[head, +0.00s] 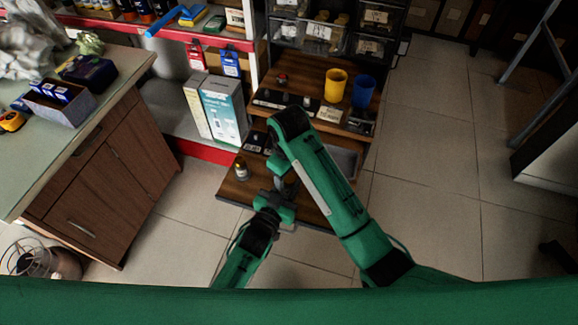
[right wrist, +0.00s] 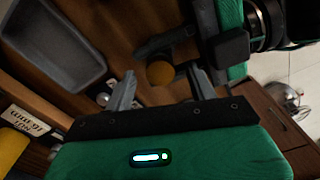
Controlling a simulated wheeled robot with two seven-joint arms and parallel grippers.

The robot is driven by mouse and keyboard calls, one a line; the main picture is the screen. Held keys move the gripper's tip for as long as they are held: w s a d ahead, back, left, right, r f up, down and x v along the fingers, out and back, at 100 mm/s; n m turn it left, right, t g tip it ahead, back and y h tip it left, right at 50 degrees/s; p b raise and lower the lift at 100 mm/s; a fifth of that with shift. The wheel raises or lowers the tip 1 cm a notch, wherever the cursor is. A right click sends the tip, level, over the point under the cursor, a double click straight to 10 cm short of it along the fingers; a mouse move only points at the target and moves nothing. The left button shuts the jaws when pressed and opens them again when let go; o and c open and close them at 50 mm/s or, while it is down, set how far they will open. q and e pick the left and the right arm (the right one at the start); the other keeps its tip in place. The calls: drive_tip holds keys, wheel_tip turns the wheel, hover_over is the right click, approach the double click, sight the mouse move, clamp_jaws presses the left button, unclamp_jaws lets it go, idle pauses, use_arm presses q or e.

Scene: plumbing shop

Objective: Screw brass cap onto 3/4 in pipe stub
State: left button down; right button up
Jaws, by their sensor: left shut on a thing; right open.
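A round brass cap (right wrist: 161,73) shows face-on in the right wrist view, between and just beyond my right fingertips. My right gripper (right wrist: 162,88) is open, one finger on each side of the cap with gaps. My left gripper (right wrist: 176,42) reaches in from the upper right there, its dark jaws close beside the cap. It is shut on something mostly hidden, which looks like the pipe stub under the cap. I cannot tell how the cap sits on the stub. In the head view, my left gripper (head: 274,203) and right gripper (head: 284,184) meet over the wooden bench (head: 226,190); cap and stub are hidden.
A grey tray (head: 345,161) lies at the bench's right; it also shows in the right wrist view (right wrist: 55,42). A yellow cup (head: 335,85) and blue cup (head: 363,90) stand on the upper shelf. A small bottle (head: 241,171) stands left of my grippers.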

drive_tip(key=shift+w+r, duration=0.2)
drive_tip(key=shift+r, duration=0.6)
drive_tip(key=shift+s+d+r, duration=0.15)
drive_tip(key=shift+d+r, duration=0.05)
drive_tip(key=shift+r, duration=0.15)
drive_tip(key=shift+s+a+r, duration=0.1)
drive_tip(key=shift+a+r, duration=0.05)
drive_tip(key=shift+r, duration=2.3)
use_arm(q)
drive_tip(key=c, duration=0.9)
unclamp_jaws()
drive_tip(key=shift+c, duration=0.2)
drive_tip(key=v, duration=1.3)
drive_tip(key=shift+s+a, duration=0.25)
drive_tip(key=shift+s, duration=0.1)
use_arm(e)
drive_tip(key=shift+r, duration=0.15)
